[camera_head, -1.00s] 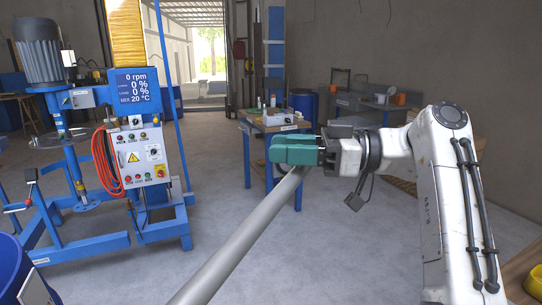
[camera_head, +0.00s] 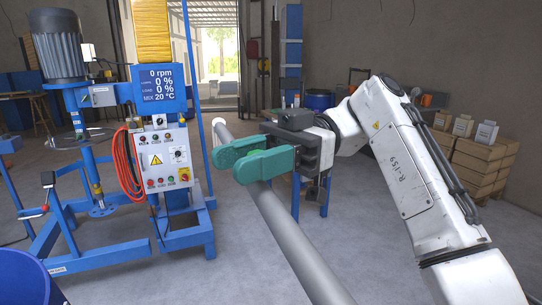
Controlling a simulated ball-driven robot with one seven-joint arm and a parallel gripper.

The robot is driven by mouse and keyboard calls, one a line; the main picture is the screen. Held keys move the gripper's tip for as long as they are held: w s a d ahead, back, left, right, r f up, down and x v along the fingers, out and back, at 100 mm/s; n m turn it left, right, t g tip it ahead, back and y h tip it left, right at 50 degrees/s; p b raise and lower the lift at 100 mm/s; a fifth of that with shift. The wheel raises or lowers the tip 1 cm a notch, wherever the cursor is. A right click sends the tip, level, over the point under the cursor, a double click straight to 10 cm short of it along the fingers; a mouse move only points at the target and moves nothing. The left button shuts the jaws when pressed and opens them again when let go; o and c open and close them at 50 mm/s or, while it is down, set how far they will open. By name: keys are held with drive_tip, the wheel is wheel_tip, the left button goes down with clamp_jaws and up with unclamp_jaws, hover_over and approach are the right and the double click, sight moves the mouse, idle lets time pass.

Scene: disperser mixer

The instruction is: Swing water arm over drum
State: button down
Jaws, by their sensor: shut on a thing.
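The water arm is a long grey pipe (camera_head: 300,253) that runs from the bottom of the view up and left through my gripper, with its free end just beyond the jaws. My gripper (camera_head: 225,167) has green jaws, one on each side of the pipe, and is shut on it. The drum (camera_head: 25,278) is blue and stands at the lower left, with only part of its rim and wall in view. The pipe and my gripper are to the right of the drum, clearly apart from it. The pipe's base is out of view.
The blue disperser mixer (camera_head: 112,240) stands at the left, with a control box (camera_head: 160,158), orange hose and display. A workbench is partly hidden behind my gripper. Boxes (camera_head: 482,165) are stacked at the right. Open floor (camera_head: 190,280) lies between mixer and pipe.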

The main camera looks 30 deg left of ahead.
drive_tip(key=shift+s+a+f+n+g+h+p, duration=0.15)
drive_tip(key=shift+s+a+n+h+p, duration=0.15)
drive_tip(key=shift+s+a+h, duration=0.35)
drive_tip(key=shift+s+a+r+n+g+h+p, duration=0.15)
drive_tip(key=shift+s+a+n+h, duration=0.2)
drive_tip(key=shift+s, duration=0.55)
drive_tip(key=shift+s+a+f+n+g+h+p, duration=0.1)
drive_tip(key=shift+s+a+n+h+p, duration=0.2)
drive_tip(key=shift+s+a+h, duration=0.35)
drive_tip(key=shift+s+d, duration=0.15)
drive_tip(key=shift+d, duration=0.05)
drive_tip(key=c, duration=0.8)
unclamp_jaws()
